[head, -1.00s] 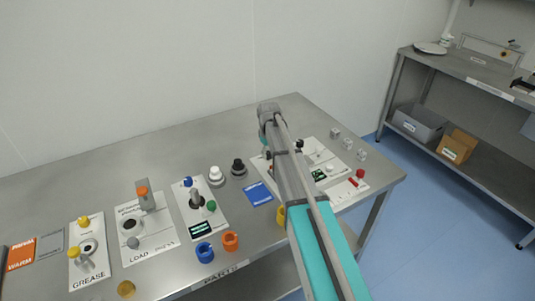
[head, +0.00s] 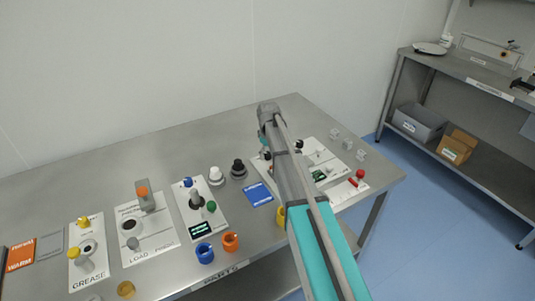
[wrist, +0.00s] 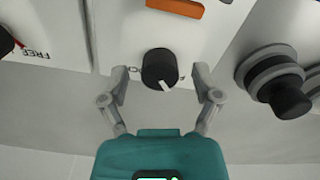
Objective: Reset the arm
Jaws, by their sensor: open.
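In the wrist view my gripper (wrist: 160,73) is open, with its two grey fingers spread wide. A black knob (wrist: 155,66) with a white pointer mark shows between the fingertips, on a white panel (wrist: 122,30). Gaps show on both sides of the knob; I cannot tell its height below the fingers. In the head view my arm (head: 300,195) reaches out over the right part of the steel table (head: 110,160). The arm hides the fingers there and covers part of the right panel (head: 318,155).
A ribbed black knob (wrist: 275,82) stands right of the gripper. White panels with knobs, a blue ring (head: 205,253), an orange ring (head: 231,242) and a blue card (head: 258,194) lie left of the arm. Small clear cubes (head: 347,144) lie right. The table's back left is bare.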

